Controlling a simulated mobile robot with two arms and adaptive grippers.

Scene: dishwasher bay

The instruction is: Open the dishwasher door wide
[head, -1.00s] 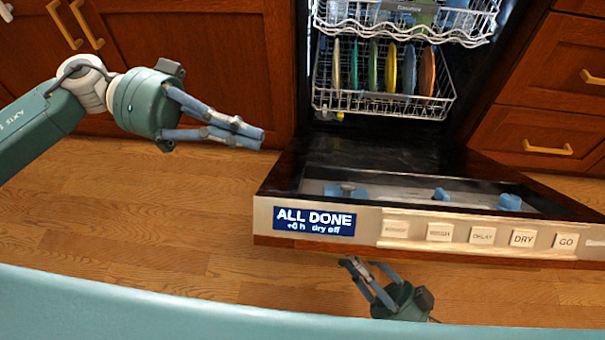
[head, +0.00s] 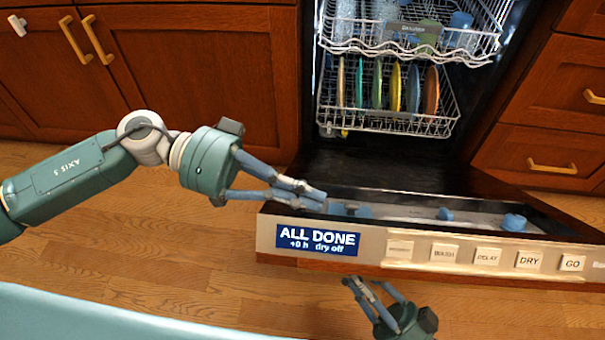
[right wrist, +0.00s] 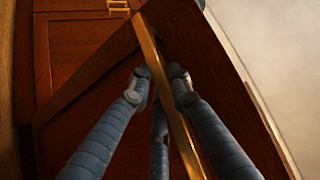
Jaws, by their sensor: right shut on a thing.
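The dishwasher door (head: 390,184) is tilted well down and outward. Its control strip (head: 400,250) with an "ALL DONE" display (head: 318,240) faces up toward me. My left gripper (head: 318,200) is over the door's top left corner, just above the display. Its fingertips lie close together, and I cannot tell whether they touch the door. My right gripper (head: 358,284) is below the control strip, at the door's front side. In the right wrist view its fingers (right wrist: 158,82) close around a long golden bar handle (right wrist: 172,110) on the wooden door front.
The lower rack (head: 388,120) holds several colourful plates, and the upper rack (head: 410,35) holds dishes. Wooden cabinets (head: 200,60) stand at left and drawers (head: 545,150) at right. The wooden floor (head: 150,255) is clear at left. A teal surface edge is at bottom left.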

